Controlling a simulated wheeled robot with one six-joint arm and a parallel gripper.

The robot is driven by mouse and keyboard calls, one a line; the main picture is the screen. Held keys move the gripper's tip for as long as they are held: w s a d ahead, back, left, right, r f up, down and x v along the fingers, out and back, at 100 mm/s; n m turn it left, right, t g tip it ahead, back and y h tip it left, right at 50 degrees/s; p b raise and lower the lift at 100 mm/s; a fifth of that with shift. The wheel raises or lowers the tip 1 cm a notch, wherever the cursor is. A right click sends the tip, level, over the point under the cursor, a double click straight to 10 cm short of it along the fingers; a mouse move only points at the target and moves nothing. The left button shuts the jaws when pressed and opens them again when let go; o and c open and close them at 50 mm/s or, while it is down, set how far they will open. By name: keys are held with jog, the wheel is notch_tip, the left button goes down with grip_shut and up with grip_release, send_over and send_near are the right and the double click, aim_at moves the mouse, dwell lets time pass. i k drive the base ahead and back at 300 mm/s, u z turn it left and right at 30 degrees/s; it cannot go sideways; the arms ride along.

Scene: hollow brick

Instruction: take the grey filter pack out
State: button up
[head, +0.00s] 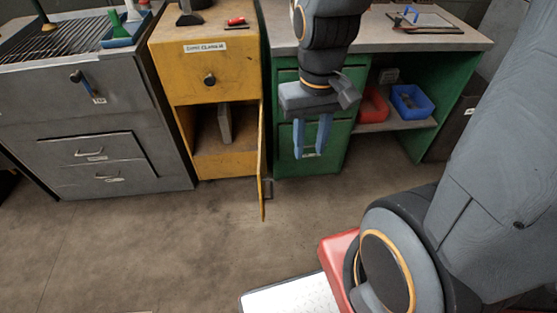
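A grey, slab-like pack (225,124), which looks like the filter pack, stands upright in the lower compartment of the yellow cabinet (205,68). The compartment's hinged door (262,165) is swung open on the right side and seen nearly edge-on. My gripper (312,153) points down with its two blue fingers apart and nothing between them. In the picture it is right of the open door, in front of the green bench. The pack's back and the compartment's depth are hidden.
A grey workbench (90,115) with drawers stands left of the cabinet. The green bench (308,158) stands right, with red (373,108) and blue (411,102) bins on its shelf. The floor (180,240) before the cabinet is clear. A red-handled item (236,21) lies on the cabinet.

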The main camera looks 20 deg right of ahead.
aim_at(224, 116)
jog(key=z, duration=1)
jog(key=i, duration=1)
jog(key=u, duration=1.7)
jog(key=k, duration=0.5)
jog(key=u, duration=1.65)
jog(key=i, duration=1.2)
